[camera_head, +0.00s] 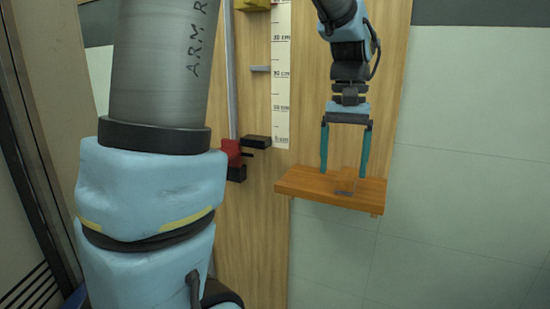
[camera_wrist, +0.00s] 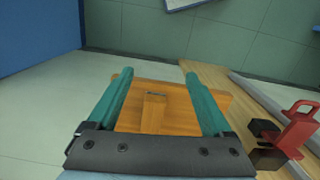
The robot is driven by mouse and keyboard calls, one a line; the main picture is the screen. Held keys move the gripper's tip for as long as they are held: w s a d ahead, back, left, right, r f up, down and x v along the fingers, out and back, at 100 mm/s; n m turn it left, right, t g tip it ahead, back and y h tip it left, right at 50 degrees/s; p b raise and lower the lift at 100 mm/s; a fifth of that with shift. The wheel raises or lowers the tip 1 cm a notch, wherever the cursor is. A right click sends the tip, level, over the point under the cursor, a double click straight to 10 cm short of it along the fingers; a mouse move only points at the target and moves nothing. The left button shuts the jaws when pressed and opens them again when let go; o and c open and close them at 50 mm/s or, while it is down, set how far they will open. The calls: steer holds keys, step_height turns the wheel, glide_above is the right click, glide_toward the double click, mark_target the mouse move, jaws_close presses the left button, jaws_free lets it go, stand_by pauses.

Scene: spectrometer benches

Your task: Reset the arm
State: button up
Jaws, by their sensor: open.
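My gripper (camera_head: 344,172) points down over a small orange-brown wooden shelf (camera_head: 300,185) in the head view, its two teal fingers wide apart. A small brownish, partly see-through block (camera_head: 345,182) sits on the shelf between and below the fingertips. In the wrist view my gripper (camera_wrist: 157,78) is open, with the fingers on either side of the block (camera_wrist: 153,115), which has a small dark slot or strip at its end. No finger visibly touches the block. The wrist view also shows the shelf (camera_wrist: 180,110) beneath.
A wooden board (camera_head: 260,235) stands behind the shelf, with a height scale (camera_head: 281,75) and a vertical rail left of my gripper. A red clamp-like part (camera_head: 231,152) and a black block (camera_head: 256,142) are on it. The tiled wall at right (camera_head: 470,150) is clear.

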steer(key=w+a+f+n+t, duration=0.1)
steer(key=a+f, duration=0.6)
steer(key=a, duration=0.4)
steer(key=shift+n, duration=0.3)
steer(key=shift+o, duration=0.4)
steer(key=s+a+f+n+t, duration=0.1)
steer(key=s+a+f, duration=0.2)
steer(key=a, duration=0.6)
step_height(320, 180, down, 3)
steer(key=shift+s+r+p, duration=0.15)
steer(key=shift+r+p, duration=0.05)
steer(key=shift+p, duration=0.2)
steer(key=shift+o, duration=0.9)
steer(key=shift+s+a+f, duration=0.1)
steer(key=shift+a+f, duration=0.05)
steer(key=shift+a, duration=0.15)
